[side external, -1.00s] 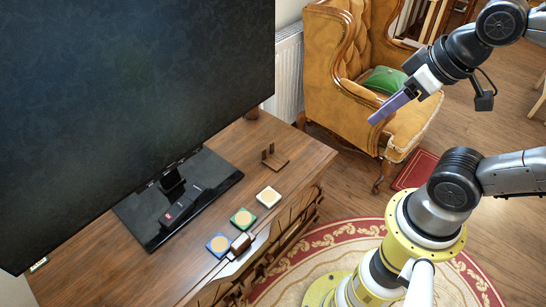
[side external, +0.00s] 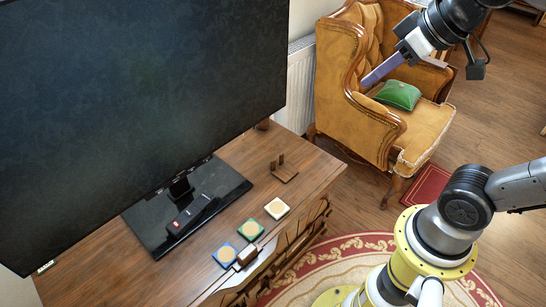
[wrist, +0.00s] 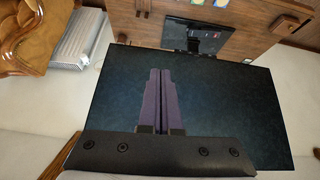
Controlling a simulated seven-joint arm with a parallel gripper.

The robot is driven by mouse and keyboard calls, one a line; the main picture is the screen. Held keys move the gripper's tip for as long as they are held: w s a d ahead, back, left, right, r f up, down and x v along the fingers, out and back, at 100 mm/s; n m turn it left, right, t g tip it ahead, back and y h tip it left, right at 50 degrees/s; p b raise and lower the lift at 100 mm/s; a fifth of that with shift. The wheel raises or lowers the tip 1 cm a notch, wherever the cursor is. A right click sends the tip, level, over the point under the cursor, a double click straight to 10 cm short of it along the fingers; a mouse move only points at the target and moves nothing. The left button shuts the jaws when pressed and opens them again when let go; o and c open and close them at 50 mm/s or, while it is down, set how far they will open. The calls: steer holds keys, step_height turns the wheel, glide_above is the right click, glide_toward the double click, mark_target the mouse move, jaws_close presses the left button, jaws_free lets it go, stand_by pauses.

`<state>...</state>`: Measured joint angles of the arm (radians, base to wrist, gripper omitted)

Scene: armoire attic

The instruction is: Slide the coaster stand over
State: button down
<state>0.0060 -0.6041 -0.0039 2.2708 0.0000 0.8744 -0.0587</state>
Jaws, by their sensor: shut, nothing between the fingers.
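The coaster stand (side external: 284,172) is a small brown wooden piece with two short uprights. It stands on the wooden cabinet top, near its right end. White (side external: 277,208), green (side external: 250,230) and blue (side external: 226,255) square coasters with pale round middles lie in a row along the front edge. My gripper (side external: 366,82) has purple fingers, pressed together and empty. It is high in the air in front of the armchair, well up and to the right of the stand.
A tan armchair (side external: 365,120) with a green cushion (side external: 398,95) is to the right.

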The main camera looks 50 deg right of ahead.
steer(key=w+d+f+g, duration=0.1)
steer(key=w, duration=1.1)
steer(key=w+d+f+g, duration=0.1)
steer(key=w+d+f, duration=0.1)
steer(key=w, duration=1)
steer(key=w+d+f+g, duration=0.1)
steer(key=w+d+f, duration=0.2)
steer(key=w+f, duration=0.8)
steer(key=g, duration=0.4)
glide_above(285, 168)
steer(key=w+a, duration=0.3)
steer(key=w, duration=0.1)
step_height(285, 168, down, 26)
steer(key=f, duration=0.1)
steer(key=shift+m, duration=0.3)
steer(key=f, duration=0.8)
steer(key=shift+w+d, duration=0.15)
steer(key=shift+w, duration=0.05)
